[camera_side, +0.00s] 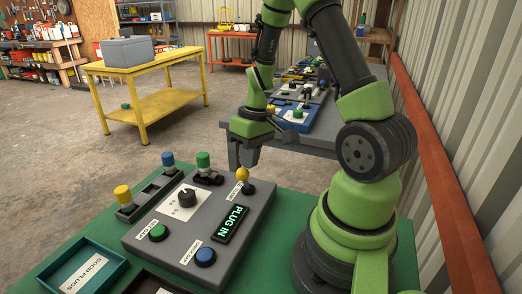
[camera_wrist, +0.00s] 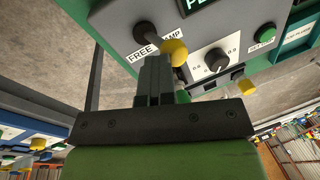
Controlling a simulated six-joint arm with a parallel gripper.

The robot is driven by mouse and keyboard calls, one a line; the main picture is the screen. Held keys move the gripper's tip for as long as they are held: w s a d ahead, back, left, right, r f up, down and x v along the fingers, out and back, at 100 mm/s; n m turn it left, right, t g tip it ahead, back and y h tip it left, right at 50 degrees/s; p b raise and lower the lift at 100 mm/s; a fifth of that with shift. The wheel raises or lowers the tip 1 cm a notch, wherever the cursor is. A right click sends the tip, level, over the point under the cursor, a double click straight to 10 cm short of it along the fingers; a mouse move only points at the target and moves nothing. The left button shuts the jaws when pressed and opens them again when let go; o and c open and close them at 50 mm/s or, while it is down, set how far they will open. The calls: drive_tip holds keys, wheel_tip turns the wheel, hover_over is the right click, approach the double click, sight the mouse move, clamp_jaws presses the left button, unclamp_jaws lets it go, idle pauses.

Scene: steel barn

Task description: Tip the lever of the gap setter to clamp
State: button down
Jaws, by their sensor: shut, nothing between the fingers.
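The gap setter (camera_side: 150,235) is a grey sloped box on the green bench. Its lever has a yellow ball (camera_side: 242,174) on a short dark stem at the box's far corner. In the wrist view the ball (camera_wrist: 174,52) is just beyond my fingertips, beside labels FREE (camera_wrist: 141,51) and CLAMP (camera_wrist: 172,32), the latter partly covered. I cannot tell for sure which way the lever leans. My gripper (camera_side: 243,163) is shut and empty, just above and close to the ball; the wrist view also shows its fingers (camera_wrist: 155,62). Contact is unclear.
The box carries a dial (camera_side: 187,198), a lit PLUG IN display (camera_side: 232,224), a green button (camera_side: 159,232) and a blue button (camera_side: 205,257). Yellow (camera_side: 122,194), blue (camera_side: 168,159) and green (camera_side: 203,160) plugs stand behind it. A GOOD PLUGS tray (camera_side: 82,270) is at front left.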

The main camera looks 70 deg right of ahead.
drive_tip(key=shift+s+a, duration=0.1)
drive_tip(key=shift+a, duration=0.15)
idle(0.3)
drive_tip(key=a+v, duration=0.2)
drive_tip(key=v, duration=1.1)
drive_tip(key=s+a+r+t, duration=0.3)
drive_tip(key=a, duration=0.4)
drive_tip(key=s+a+r+m+t, duration=0.1)
drive_tip(key=s+a+r+t, duration=0.2)
drive_tip(key=a, duration=0.3)
drive_tip(key=shift+s+a+r, duration=0.4)
drive_tip(key=shift+s+r, duration=0.2)
drive_tip(key=shift+r, duration=0.1)
